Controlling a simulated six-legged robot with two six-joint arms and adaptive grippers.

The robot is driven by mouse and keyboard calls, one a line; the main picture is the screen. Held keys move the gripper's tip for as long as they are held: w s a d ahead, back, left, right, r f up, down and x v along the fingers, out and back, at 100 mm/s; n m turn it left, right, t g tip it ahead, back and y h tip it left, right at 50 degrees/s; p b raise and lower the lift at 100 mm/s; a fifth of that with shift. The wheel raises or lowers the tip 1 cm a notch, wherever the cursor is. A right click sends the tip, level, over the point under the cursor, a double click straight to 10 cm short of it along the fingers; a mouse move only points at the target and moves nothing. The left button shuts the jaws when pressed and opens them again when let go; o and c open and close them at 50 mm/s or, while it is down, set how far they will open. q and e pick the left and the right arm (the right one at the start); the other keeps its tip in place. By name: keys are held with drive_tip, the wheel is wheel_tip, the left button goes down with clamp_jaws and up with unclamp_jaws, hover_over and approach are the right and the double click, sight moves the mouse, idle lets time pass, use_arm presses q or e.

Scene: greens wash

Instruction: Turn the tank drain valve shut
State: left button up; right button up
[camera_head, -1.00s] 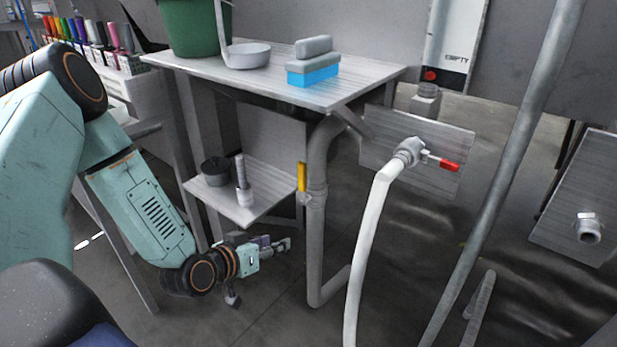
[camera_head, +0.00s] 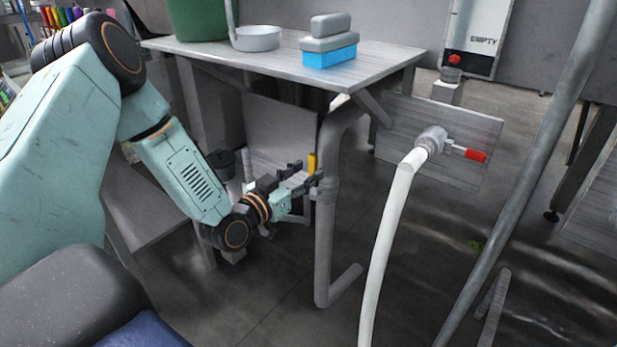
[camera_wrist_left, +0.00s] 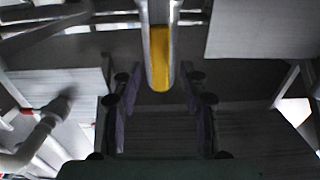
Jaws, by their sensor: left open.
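The tank drain valve has a yellow handle (camera_head: 312,163) that stands upright against the grey drain pipe (camera_head: 325,235) under the steel table. In the left wrist view the yellow handle (camera_wrist_left: 160,58) is ahead, centred between the fingers, with a gap to each side. My left gripper (camera_head: 300,180) is open and empty, right beside the handle at the pipe's left; it also shows in the left wrist view (camera_wrist_left: 161,100). I cannot tell how deep the handle lies between the fingertips. The valve body is partly hidden by the fingers. My right gripper is not in view.
A red-handled valve (camera_head: 470,154) with a white hose (camera_head: 385,240) is at the right.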

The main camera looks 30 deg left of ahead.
use_arm(q)
drive_tip(key=shift+w+d, duration=0.1)
drive_tip(key=shift+w, duration=0.9)
drive_tip(key=shift+r, duration=0.1)
clamp_jaws()
